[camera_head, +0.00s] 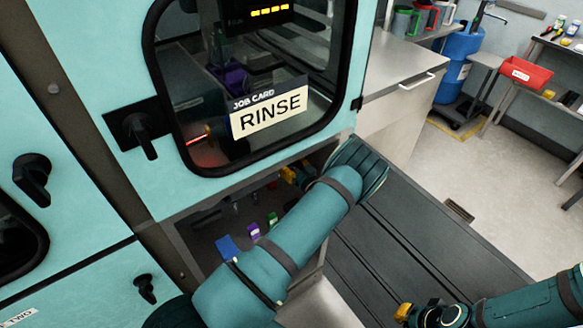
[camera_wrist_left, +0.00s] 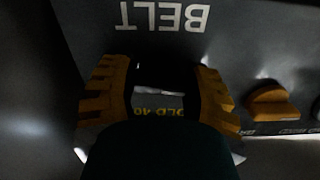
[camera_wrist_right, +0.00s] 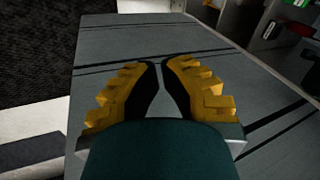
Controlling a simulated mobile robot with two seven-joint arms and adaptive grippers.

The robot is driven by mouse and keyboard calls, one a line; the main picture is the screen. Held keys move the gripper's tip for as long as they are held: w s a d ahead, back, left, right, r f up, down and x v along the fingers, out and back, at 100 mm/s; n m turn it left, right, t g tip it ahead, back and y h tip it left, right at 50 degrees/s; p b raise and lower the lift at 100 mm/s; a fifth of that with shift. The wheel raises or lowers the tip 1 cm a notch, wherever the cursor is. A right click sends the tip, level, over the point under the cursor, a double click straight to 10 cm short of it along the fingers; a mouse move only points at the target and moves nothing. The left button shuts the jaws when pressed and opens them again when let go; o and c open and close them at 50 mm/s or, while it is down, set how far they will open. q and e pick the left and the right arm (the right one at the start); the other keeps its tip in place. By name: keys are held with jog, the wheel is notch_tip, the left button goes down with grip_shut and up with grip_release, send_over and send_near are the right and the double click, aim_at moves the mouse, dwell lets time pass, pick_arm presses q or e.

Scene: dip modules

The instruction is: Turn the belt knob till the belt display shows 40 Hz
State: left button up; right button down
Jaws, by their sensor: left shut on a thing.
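The white word BELT (camera_wrist_left: 162,15) is upside down on a dark panel in the left wrist view. My left gripper (camera_wrist_left: 165,80) is shut on the belt knob beneath that word; the knob is mostly hidden between the fingers. Yellow lettering (camera_wrist_left: 157,111) that seems to include 40 shows between the fingers, partly covered. In the head view my left gripper (camera_head: 296,177) is mostly hidden in the opening below the window. My right gripper (camera_head: 404,313) is empty, with its fingertips together over grey decking in the right wrist view (camera_wrist_right: 162,66). No readable belt frequency shows.
Another orange knob (camera_wrist_left: 271,102) is beside my left gripper. A RINSE job card (camera_head: 268,107) is on the teal cabinet's window. Behind the glass, a dark unit shows amber marks (camera_head: 270,11). Small coloured items (camera_head: 254,231) lie in the lower opening. Grey decking (camera_head: 410,220) is clear on the right.

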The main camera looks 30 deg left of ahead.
pick_arm(q)
jog(key=m+b, duration=0.1)
jog(key=m, duration=0.1)
jog(key=shift+f+m+b, duration=0.15)
jog(key=shift+m+b, duration=0.15)
jog(key=shift+b, duration=0.05)
jog(key=shift+m+b, duration=0.4)
jog(key=shift+m, duration=0.4)
jog(key=m, duration=0.2)
jog(key=shift+s+m+b, duration=0.1)
jog(key=shift+m+b, duration=0.3)
jog(key=m, duration=0.3)
jog(key=shift+m, duration=0.4)
jog(key=m, duration=0.5)
jog(key=shift+r, duration=0.25)
jog(key=m, duration=0.6)
jog(key=shift+r+m, duration=0.1)
jog(key=shift+m, duration=0.2)
pick_arm(e)
jog(key=f, duration=0.1)
jog(key=s+f, duration=0.1)
jog(key=f, duration=0.1)
jog(key=shift+s+a+f, duration=0.1)
jog(key=shift+f, duration=0.2)
